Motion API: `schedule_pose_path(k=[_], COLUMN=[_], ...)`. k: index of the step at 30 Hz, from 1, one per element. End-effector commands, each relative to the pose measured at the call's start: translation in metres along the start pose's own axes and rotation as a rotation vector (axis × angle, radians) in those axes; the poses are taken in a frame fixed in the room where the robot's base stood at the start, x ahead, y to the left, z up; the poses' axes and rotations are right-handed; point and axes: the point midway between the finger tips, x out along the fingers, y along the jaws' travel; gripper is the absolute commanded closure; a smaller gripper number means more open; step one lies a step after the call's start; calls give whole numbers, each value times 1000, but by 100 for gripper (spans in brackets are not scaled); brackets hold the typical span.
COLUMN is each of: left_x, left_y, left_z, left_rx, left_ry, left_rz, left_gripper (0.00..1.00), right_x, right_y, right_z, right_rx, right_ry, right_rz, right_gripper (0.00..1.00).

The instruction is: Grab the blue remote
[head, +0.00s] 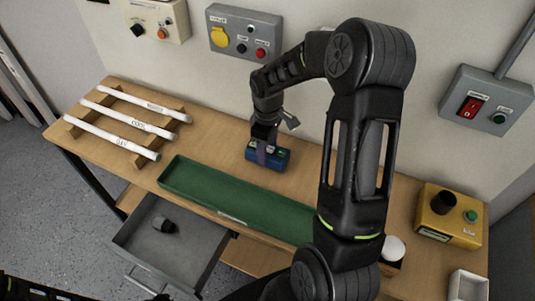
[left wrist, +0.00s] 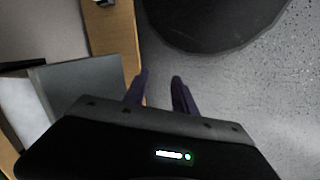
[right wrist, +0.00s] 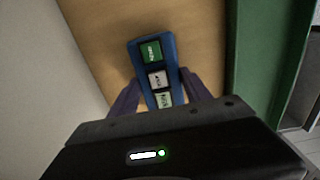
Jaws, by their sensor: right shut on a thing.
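The blue remote (head: 280,158) lies on the wooden table behind the green tray, with green and white buttons on its top. In the right wrist view the blue remote (right wrist: 170,45) stretches out from between my right fingers. My right gripper (head: 263,154) is over the remote's left part in the head view, and its fingers (right wrist: 152,92) are shut on the remote's sides. The remote appears to rest on the tabletop. My left gripper (left wrist: 160,92) shows in the left wrist view with its fingers apart and nothing between them, above the grey floor.
A long green tray (head: 225,203) lies along the table's front. A rack with white tubes (head: 125,124) is at the left. An open grey drawer (head: 190,243) holds a dark object. A yellow box (head: 446,217) stands at the right. Control boxes (head: 243,35) hang on the wall.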

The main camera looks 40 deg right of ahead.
Motion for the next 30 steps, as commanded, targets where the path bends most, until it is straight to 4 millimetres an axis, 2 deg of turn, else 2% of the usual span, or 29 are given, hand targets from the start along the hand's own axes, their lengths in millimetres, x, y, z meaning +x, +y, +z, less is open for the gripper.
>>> schedule_pose_path(k=[2,13,23,26,30], left_x=[0,0,1,3,6], left_y=[0,0,0,-1,-2], left_z=[0,0,0,0,-1], left_rx=[0,0,0,0,1], left_ry=[0,0,0,1,2], left_rz=[0,0,0,1,2], left_gripper=[67,67,67,67,67], right_x=[0,0,-4,-14,-37], right_y=[0,0,1,1,1], right_z=[0,0,0,-1,-2], right_rx=[0,0,0,0,0], right_ry=[0,0,2,3,5], right_rz=[0,0,2,4,5], right_gripper=[61,91,92,92,92])
